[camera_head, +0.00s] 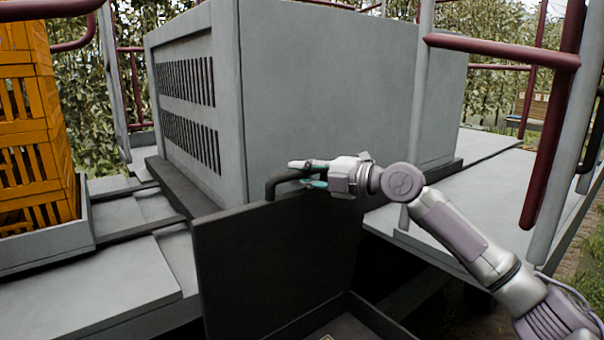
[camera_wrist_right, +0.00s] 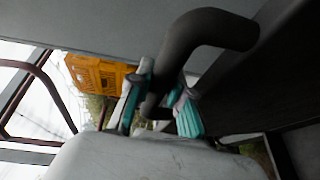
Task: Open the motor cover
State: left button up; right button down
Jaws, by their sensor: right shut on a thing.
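The motor cover (camera_head: 280,255) appears to be the dark flat panel, which stands raised, close to upright, in front of a large grey box. A dark bent handle (camera_head: 273,184) sits at its top edge. My right gripper (camera_head: 303,174) is shut on this handle, its arm coming in from the right. In the right wrist view the thick dark handle (camera_wrist_right: 205,32) passes between the green-padded fingers of the right gripper (camera_wrist_right: 160,105). The fingers hide part of the handle. My left gripper is not in view.
The grey box (camera_head: 305,85) with vent slots stands right behind the panel. A dark open frame (camera_head: 375,315) lies low in front. Orange crates (camera_head: 35,130) stand at left. Red and grey rails (camera_head: 500,50) rise at right, beside a flat grey deck (camera_head: 490,195).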

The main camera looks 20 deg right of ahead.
jog(key=s+d+f+t+y+b, duration=0.1)
jog(key=s+d+f+b, duration=0.1)
jog(key=s+b, duration=0.6)
jog(key=d+b, duration=0.1)
jog(key=b, duration=0.2)
jog(key=shift+s+n+y+b, duration=0.2)
jog(key=shift+n+y+b, duration=0.1)
jog(key=shift+n+b, duration=0.1)
